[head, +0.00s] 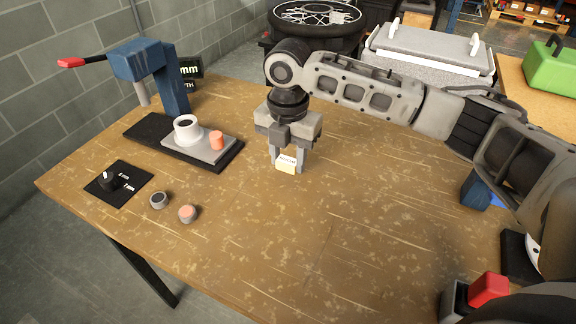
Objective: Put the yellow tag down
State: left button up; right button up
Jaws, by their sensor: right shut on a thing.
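The yellow tag (287,164) is a small pale yellow piece with a white face and dark print too small to read. It is between the fingertips of my right gripper (288,160), which is shut on it. The gripper points down over the middle of the wooden table (330,235). The tag is at or just above the tabletop; I cannot tell whether it touches. My left gripper is not in view.
A blue press (172,85) with a red-tipped lever stands at the left, with a white ring (187,130) and an orange cylinder (216,140) on its grey plate. The table's front middle is clear.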

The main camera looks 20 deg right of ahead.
aim_at(287, 169)
jog(key=shift+w+d+f, duration=0.1)
jog(key=shift+w+f, duration=0.15)
jog(key=shift+f, duration=0.1)
jog(key=shift+w+f+p, duration=0.1)
jog(key=shift+f+p, duration=0.2)
jog(key=shift+f, duration=1.3)
jog(key=o, duration=1)
jog(key=shift+f, duration=0.15)
jog(key=shift+c, duration=0.2)
